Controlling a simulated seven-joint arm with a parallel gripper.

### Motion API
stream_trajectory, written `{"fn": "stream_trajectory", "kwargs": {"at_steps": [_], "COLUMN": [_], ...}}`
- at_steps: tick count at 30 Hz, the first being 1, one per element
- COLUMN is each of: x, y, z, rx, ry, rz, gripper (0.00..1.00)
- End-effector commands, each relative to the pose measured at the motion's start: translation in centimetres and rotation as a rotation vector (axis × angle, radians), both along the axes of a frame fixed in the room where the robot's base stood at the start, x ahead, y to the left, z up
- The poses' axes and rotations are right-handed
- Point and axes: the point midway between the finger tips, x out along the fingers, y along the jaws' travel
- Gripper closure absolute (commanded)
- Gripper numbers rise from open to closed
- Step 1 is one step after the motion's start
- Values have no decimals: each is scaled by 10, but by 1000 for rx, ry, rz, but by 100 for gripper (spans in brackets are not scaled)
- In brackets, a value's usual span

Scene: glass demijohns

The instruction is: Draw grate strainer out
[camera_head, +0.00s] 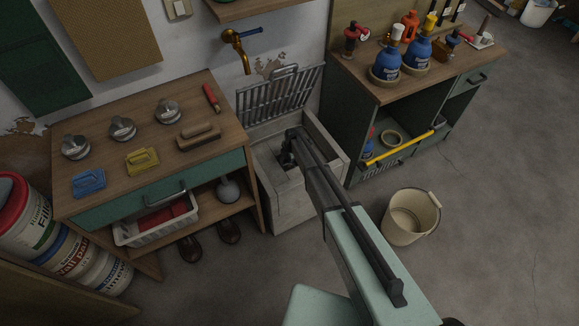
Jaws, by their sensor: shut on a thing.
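A pale concrete sink box (290,207) stands on the floor between two workbenches. Its barred metal grate (279,97) is tilted up, leaning back toward the wall, with a handle at its top edge. My gripper (286,161) reaches down into the open top of the box, below the raised grate. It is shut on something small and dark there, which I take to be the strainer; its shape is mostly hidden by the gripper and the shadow. My arm crosses the box's right side and hides part of its rim.
The left workbench (225,100) holds round metal lids, brushes and a red-handled tool. A brass tap (240,50) juts from the wall above the grate. The right bench (450,84) carries blue bottles. A cream bucket (410,218) stands right of my arm. Floor at right is clear.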

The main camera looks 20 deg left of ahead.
Motion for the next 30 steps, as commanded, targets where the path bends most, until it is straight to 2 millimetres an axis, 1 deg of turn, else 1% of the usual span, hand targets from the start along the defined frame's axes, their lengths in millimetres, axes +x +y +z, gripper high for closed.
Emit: {"fn": "stream_trajectory", "kwargs": {"at_steps": [13, 30], "x": [0, 0], "y": [0, 0], "z": [1, 8], "rx": [0, 0], "ry": [0, 0], "rz": [0, 0], "gripper": [100, 100]}}
